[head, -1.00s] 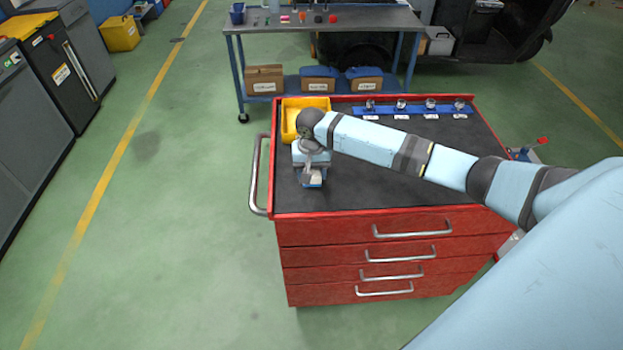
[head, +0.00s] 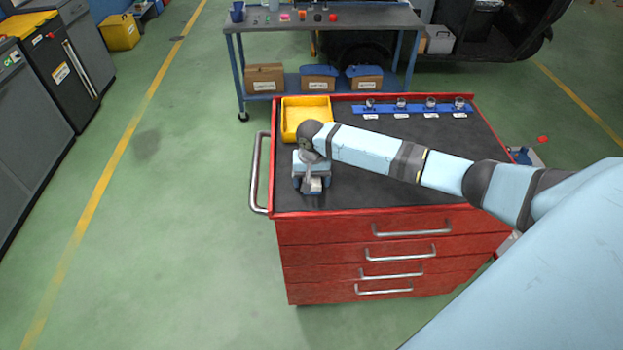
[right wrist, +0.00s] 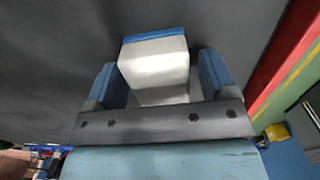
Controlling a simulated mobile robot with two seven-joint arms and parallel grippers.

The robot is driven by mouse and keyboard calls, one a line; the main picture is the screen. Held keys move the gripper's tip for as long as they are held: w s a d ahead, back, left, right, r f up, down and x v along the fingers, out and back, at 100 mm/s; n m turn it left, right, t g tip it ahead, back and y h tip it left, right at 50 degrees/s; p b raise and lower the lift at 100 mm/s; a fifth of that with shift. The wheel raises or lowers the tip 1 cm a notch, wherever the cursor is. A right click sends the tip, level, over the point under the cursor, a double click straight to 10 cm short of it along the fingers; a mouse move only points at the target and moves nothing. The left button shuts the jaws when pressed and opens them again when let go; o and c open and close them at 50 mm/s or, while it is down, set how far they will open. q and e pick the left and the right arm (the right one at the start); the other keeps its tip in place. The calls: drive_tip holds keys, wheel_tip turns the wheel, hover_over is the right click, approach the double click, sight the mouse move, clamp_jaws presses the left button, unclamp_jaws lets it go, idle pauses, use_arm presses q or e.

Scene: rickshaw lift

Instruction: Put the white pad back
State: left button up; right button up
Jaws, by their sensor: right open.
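The white pad, a pale block with a blue far edge, shows between my fingers in the right wrist view (right wrist: 155,68) and low at the front left of the cabinet top in the head view (head: 314,187). My right gripper (head: 312,184) points down over the dark mat. Its two blue fingers stand apart on either side of the pad, with visible gaps in the right wrist view (right wrist: 156,82). Whether the pad's underside rests on the mat is hidden. My left gripper is out of view.
A red cabinet (head: 395,234) carries the dark mat (head: 420,190). An empty yellow tray (head: 291,122) stands behind my gripper at the back left. A blue rail (head: 416,107) with several small round items and labels runs along the back. The mat's front middle is clear.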

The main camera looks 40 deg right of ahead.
wheel_tip(320, 180, up, 12)
drive_tip(key=s+a+f+n, duration=0.1)
drive_tip(key=a+f, duration=0.1)
drive_tip(key=a, duration=0.1)
drive_tip(key=s+a+f+n+t+y, duration=0.1)
drive_tip(key=a+f, duration=0.1)
drive_tip(key=f, duration=0.1)
drive_tip(key=s+a+f+n+t+y, duration=0.1)
drive_tip(key=s+a+f, duration=0.1)
drive_tip(key=a, duration=0.1)
drive_tip(key=shift+a+f+b, duration=0.3)
drive_tip(key=shift+f+b, duration=0.05)
drive_tip(key=s+a+f+n+t+y, duration=0.2)
drive_tip(key=s+a+f+n+t, duration=0.1)
drive_tip(key=s+a+f, duration=0.4)
drive_tip(key=s+f+n+t, duration=0.1)
drive_tip(key=s+t, duration=0.2)
drive_tip(key=s, duration=0.5)
drive_tip(key=s+a+f+n+t, duration=0.1)
drive_tip(key=s+f+n+t, duration=0.1)
drive_tip(key=s, duration=0.6)
drive_tip(key=shift+a+n+t+h, duration=0.3)
drive_tip(key=shift+t+h, duration=0.1)
drive_tip(key=shift+t, duration=0.1)
drive_tip(key=shift+r, duration=0.1)
drive_tip(key=shift+d+r+p, duration=0.1)
drive_tip(key=shift+r+p, duration=0.65)
drive_tip(key=shift+p, duration=0.1)
